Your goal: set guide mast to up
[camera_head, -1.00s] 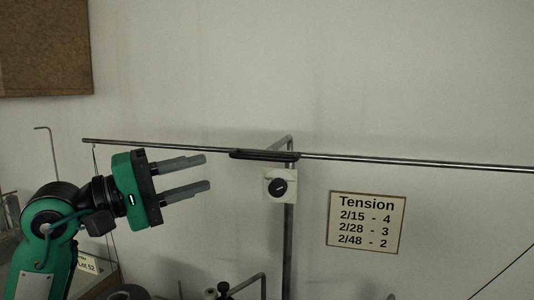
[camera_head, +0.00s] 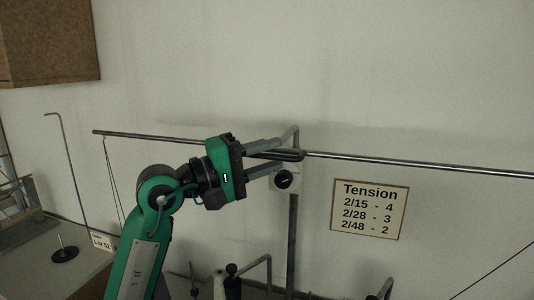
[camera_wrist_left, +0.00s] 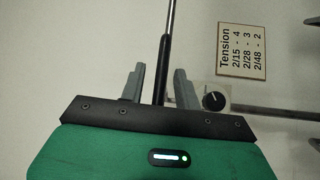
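A thin metal rod (camera_head: 420,166) lies nearly level across the head view, in front of the wall; I take it for the guide mast. It has a dark grip sleeve (camera_head: 292,155) near the bent top of an upright post (camera_head: 292,235). My left gripper (camera_head: 281,153) is open, with one finger above the sleeve and one below it. In the left wrist view, the sleeve (camera_wrist_left: 163,65) runs between the open fingers (camera_wrist_left: 160,83), with a gap showing on each side. The fingers hide part of the sleeve in the head view. My right gripper is not in view.
A pale block with a black knob (camera_head: 284,180) sits on the post just below the lower finger. A tension sign (camera_head: 369,210) is on the wall to the right. A thin stand (camera_head: 68,180), a lot card (camera_head: 103,242) and a spool (camera_head: 219,285) are lower left.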

